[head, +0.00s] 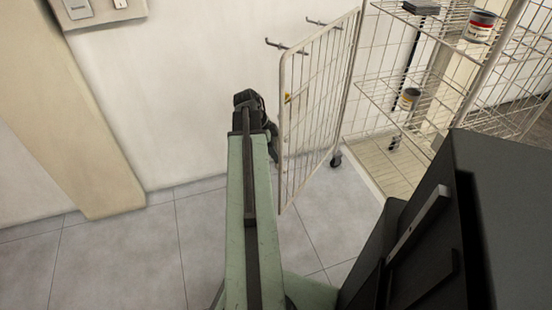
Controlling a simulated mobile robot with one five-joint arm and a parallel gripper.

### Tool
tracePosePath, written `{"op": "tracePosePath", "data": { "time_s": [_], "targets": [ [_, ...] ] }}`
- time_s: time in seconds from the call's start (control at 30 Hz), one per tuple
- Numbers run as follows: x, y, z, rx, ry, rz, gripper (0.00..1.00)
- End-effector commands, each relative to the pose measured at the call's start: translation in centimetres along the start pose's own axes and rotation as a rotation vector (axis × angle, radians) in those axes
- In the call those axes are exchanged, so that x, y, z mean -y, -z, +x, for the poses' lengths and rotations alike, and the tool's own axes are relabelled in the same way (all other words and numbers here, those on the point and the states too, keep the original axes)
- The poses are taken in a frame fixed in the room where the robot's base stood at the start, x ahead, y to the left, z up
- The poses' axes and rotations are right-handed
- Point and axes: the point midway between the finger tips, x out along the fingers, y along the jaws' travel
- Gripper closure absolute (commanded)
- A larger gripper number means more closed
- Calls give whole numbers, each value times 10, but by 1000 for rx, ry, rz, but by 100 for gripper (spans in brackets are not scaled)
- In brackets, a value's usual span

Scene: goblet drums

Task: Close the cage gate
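The cage gate (318,100) is a white wire-mesh panel with a pale frame. It stands swung open in the head view, sticking out from the cage (440,85) toward me. A small yellow mark sits on its left edge. My gripper (250,100) is at the far end of my green arm, just left of the gate's free edge. Its fingers are dark and small, and part of the end is hidden behind the arm, so I cannot tell whether they are open or touch the gate.
Cans stand on the cage's wire shelves, one (481,26) high and one (409,98) lower. Two hooks (277,44) stick out from the white wall behind the gate. A beige pillar (70,120) stands at left. The tiled floor (120,260) is clear at lower left.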

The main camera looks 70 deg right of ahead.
Motion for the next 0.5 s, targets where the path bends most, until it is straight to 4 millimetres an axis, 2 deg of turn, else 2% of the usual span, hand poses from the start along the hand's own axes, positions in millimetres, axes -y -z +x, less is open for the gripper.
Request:
{"op": "tracePosePath", "data": {
  "time_s": [0.2,0.23,0.37,0.5],
  "targets": [
    [0,0,0,0,1,-1,62],
    [0,0,0,0,1,-1,65],
    [0,0,0,0,1,-1,100],
    [0,0,0,0,1,-1,100]
  ]
}}
